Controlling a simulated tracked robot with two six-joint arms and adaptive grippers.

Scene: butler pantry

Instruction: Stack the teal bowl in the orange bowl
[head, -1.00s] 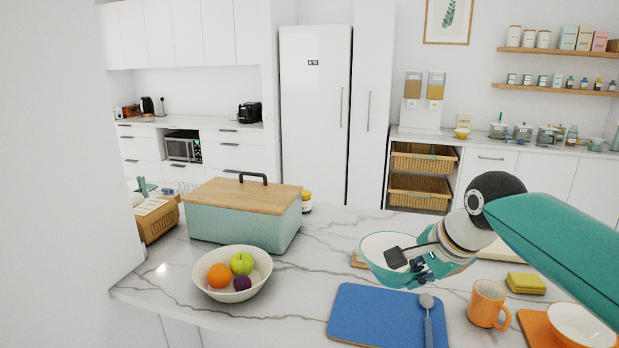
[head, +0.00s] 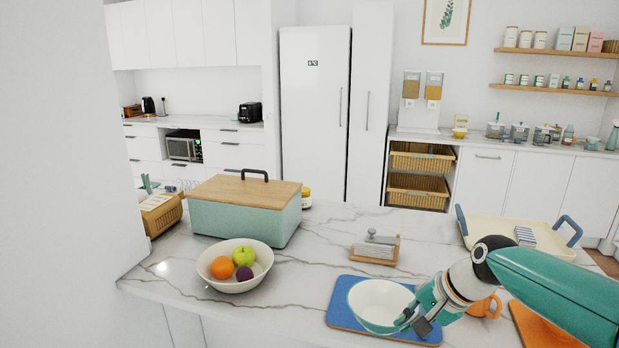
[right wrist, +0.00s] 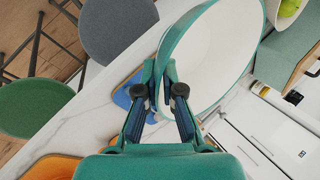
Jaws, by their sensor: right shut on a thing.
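The teal bowl (head: 358,318), white inside, is in the grasp of my right gripper (head: 416,322) over the blue mat (head: 336,293). In the right wrist view my right gripper (right wrist: 162,92) has its fingers shut on the rim of the teal bowl (right wrist: 205,50). The bowl is tilted in that view. The orange bowl is hidden behind my right arm in the head view; an orange board (head: 533,328) shows partly below the arm. In the right wrist view an orange shape (right wrist: 50,168) shows at the lower left; I cannot tell which thing it is. My left gripper is not in view.
A fruit bowl (head: 213,277), a teal box with a wooden lid (head: 240,215), a grey-lidded dish (head: 375,249) and a cream tray (head: 485,230) stand on the counter. Bare marble lies between the fruit bowl and the mat.

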